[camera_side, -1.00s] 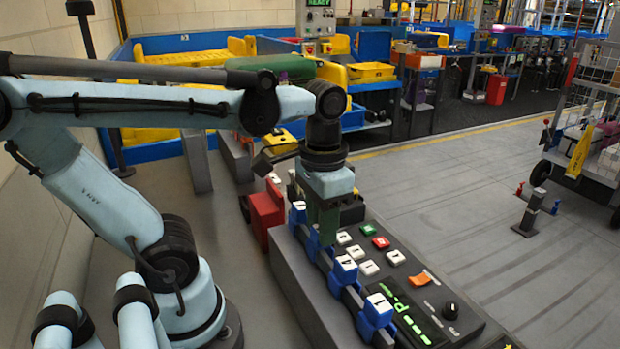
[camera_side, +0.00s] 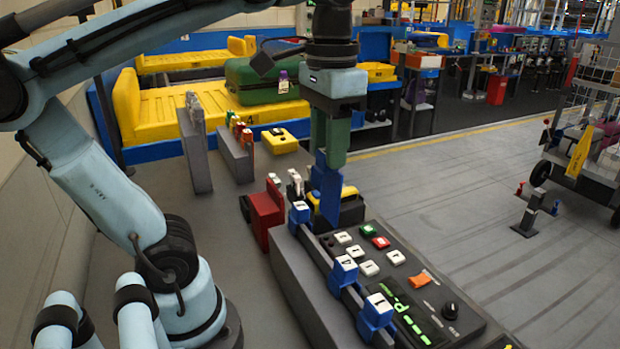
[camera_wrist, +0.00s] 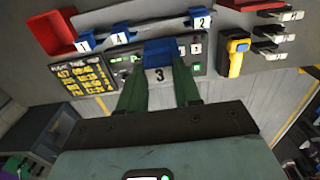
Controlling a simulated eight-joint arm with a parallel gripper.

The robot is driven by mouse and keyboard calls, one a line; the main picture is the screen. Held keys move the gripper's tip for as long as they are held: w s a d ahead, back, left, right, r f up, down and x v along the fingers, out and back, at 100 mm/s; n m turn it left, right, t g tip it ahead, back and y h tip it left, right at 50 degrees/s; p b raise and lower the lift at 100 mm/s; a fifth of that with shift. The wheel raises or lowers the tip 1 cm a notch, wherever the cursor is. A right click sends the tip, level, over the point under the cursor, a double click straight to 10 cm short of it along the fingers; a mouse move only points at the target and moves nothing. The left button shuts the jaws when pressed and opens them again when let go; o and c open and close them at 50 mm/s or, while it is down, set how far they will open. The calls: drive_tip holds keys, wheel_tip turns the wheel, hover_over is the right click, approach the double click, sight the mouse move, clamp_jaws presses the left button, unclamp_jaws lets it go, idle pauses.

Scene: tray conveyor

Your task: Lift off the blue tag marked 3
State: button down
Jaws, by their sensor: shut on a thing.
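The blue tag marked 3 (camera_wrist: 158,54) is between my green fingers in the wrist view, its white 3 facing the camera. My gripper (camera_side: 331,160) is shut on this tag, which hangs upright from the fingers in the side view (camera_side: 327,195). It is above the grey rail, apart from the other tags. Three blue tags stay on the rail: the tag marked 2 (camera_wrist: 200,17), the tag marked 4 (camera_wrist: 120,35) and the tag marked 1 (camera_wrist: 83,43). In the side view they stand in a row, with tag 1 (camera_side: 376,311) nearest the camera.
A control panel (camera_side: 462,322) with white, green, red and orange buttons lies right of the rail. A yellow device (camera_wrist: 237,57) is beyond the rail's far end. Open floor (camera_side: 450,190) lies to the right.

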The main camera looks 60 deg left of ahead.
wheel_tip(320, 180, up, 3)
drive_tip(key=shift+w+f, duration=0.1)
drive_tip(key=s, duration=1.4)
wheel_tip(320, 180, up, 6)
drive_tip(key=shift+r, duration=0.25)
idle(0.7)
